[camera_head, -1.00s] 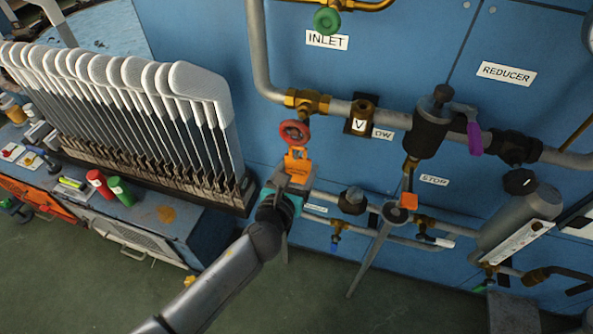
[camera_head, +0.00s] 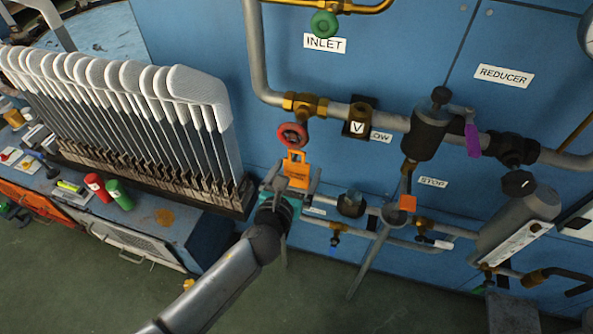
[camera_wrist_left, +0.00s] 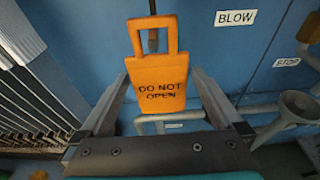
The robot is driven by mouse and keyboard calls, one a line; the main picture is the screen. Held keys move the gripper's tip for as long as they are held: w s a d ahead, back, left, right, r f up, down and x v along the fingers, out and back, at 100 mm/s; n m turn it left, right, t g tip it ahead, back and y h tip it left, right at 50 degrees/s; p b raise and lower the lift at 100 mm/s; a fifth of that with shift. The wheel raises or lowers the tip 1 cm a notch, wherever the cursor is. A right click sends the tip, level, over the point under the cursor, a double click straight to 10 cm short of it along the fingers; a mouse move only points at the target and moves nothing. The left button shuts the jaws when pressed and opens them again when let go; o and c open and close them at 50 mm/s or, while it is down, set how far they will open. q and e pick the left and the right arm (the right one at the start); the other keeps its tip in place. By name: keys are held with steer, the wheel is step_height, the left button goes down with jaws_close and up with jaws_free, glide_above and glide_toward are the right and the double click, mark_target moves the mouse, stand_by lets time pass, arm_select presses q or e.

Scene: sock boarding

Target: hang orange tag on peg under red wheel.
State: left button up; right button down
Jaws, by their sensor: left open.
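The orange tag (camera_head: 296,172) is upright just below the red wheel (camera_head: 292,135), in front of the blue panel. In the left wrist view the tag (camera_wrist_left: 157,88) reads "DO NOT OPEN". A dark peg (camera_wrist_left: 152,40) shows through the tag's top loop, and the tag seems to hang there. My left gripper (camera_head: 291,186) is open around the tag's lower part. In the left wrist view its fingers (camera_wrist_left: 160,92) stand to either side, with gaps between them and the tag. My right gripper is not in view.
Pipes and valves cover the blue panel (camera_head: 200,50). A funnel (camera_wrist_left: 303,105) stands to the right, with a small orange piece (camera_head: 407,202) near it. A rack of sock boards (camera_head: 130,120) stands on the bench at the left. Green floor (camera_head: 330,300) is open below.

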arm_select(q)
steer(key=p+v, duration=0.2)
steer(key=v, duration=1.3)
steer(key=shift+s+a, duration=0.1)
steer(key=s+a+f+n+g+y, duration=0.1)
steer(key=s+a+f+n+g, duration=0.1)
steer(key=a+f+n, duration=0.35)
steer(key=s+a+f+n+g+y, duration=0.25)
steer(key=f+n, duration=0.35)
steer(key=f, duration=0.5)
steer(key=s+a+f+n+g+y, duration=0.1)
steer(key=s+a+f+n+g, duration=0.15)
steer(key=f+n, duration=0.5)
steer(key=s+a+f+n+g, duration=0.2)
steer(key=s+f+n+g, duration=0.1)
steer(key=s+f+n, duration=0.4)
steer(key=s+a+f+n+g, duration=0.2)
steer(key=s+f+n, duration=0.5)
steer(key=s+n, duration=0.4)
steer(key=s+g, duration=0.1)
steer(key=s, duration=0.4)
steer(key=shift+s+a, duration=0.2)
steer(key=shift+c, duration=0.2)
